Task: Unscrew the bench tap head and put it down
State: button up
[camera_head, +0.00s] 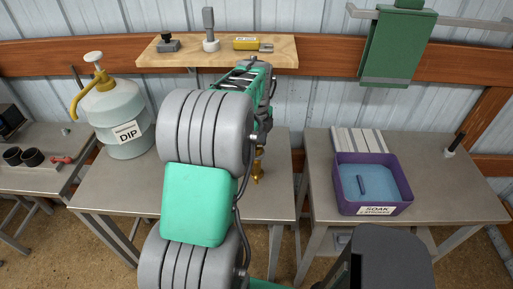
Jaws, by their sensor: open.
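A brass tap (258,168) stands on the middle bench (275,205), just right of my arm. Its left side and top are partly covered by my arm, so I cannot make out its head clearly. My gripper (258,138) points down just above the tap, largely hidden behind my grey and green arm links. It is open. I cannot tell whether its fingers are around the tap head or only above it.
A white DIP jug (118,118) with a yellow pump stands at the middle bench's left. A purple SOAK tub (374,208) of blue liquid sits on the right bench. A wooden shelf (284,58) holds small items. A green cloth (392,48) hangs at right.

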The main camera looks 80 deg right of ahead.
jog(key=m, duration=1)
jog(key=shift+p, duration=0.4)
jog(key=shift+c, duration=0.3)
grip_shut()
dwell(0.6)
